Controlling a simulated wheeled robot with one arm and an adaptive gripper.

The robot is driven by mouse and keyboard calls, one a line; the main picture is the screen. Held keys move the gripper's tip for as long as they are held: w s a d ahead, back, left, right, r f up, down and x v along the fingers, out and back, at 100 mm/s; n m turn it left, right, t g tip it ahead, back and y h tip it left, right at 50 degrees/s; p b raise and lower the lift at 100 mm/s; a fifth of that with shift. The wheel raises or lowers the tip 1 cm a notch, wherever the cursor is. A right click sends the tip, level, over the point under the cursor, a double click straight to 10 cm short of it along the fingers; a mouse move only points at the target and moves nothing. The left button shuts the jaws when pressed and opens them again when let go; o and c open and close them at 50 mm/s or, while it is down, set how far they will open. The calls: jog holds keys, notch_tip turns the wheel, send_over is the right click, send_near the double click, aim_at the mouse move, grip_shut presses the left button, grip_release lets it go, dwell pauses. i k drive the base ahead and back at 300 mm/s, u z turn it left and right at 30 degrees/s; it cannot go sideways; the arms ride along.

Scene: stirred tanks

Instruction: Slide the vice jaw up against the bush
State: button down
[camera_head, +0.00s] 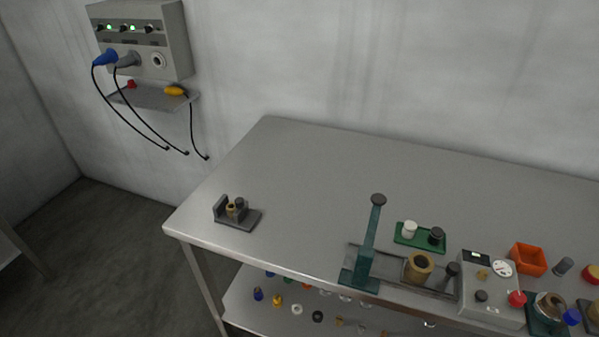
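A small dark grey fixture (246,221) that looks like a vice sits near the left end of the bench. It has an upright plate (220,208) at its left. A small brass bush (231,209) stands by that plate, with a dark knobbed piece (240,204) close at its right; whether they touch is too small to tell. A larger brass bush (418,267) stands on a grey rail (400,276) at the bench's front, between a teal upright with a lever (368,240) and a dark knobbed piece (451,271). My gripper is not in view.
The steel bench (310,180) is clear between the two fixtures and along the back. A green tray (421,237), a grey instrument box (489,292) and an orange bin (528,259) crowd the right. A lower shelf (250,309) holds several small parts.

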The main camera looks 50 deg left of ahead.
aim_at(242, 205)
jog(key=u, duration=1.25)
jog(key=i, duration=0.65)
jog(key=u, duration=2.2)
